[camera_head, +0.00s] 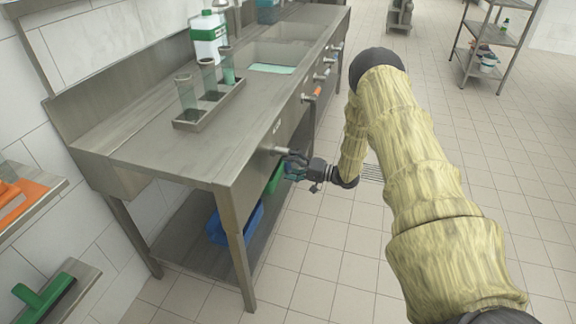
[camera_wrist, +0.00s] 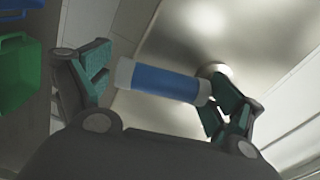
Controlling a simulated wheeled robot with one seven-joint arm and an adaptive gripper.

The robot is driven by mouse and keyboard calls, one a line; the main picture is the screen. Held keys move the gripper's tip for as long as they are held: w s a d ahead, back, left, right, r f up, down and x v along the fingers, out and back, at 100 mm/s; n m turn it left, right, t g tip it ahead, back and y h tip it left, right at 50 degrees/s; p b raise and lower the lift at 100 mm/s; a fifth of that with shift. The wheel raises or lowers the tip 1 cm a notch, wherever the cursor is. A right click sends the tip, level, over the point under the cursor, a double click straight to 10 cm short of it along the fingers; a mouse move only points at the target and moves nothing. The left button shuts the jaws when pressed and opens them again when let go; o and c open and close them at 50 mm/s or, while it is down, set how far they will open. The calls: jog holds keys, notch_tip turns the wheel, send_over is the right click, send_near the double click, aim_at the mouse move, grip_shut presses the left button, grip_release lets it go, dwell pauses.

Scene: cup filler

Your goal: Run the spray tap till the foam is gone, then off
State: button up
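My gripper (camera_head: 293,167) is at the front panel of the steel sink counter, by the nearest control. In the wrist view my gripper (camera_wrist: 160,85) has its fingers apart, one on each side of a blue handle with pale ends (camera_wrist: 158,80). The handle's right end is close to the right finger; I cannot tell whether they touch. A gap shows at the left finger. The sink basin (camera_head: 290,52) holds a flat pale green patch (camera_head: 272,69); I cannot tell whether it is foam. A tap column (camera_head: 243,12) rises behind the counter, cut off by the frame top.
Several more controls line the front panel, one orange (camera_head: 315,93). A blue bin (camera_head: 236,222) sits on the lower shelf.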

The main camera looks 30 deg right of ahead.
jog(key=v, duration=1.1)
jog(key=shift+s+d, duration=0.3)
dwell(0.7)
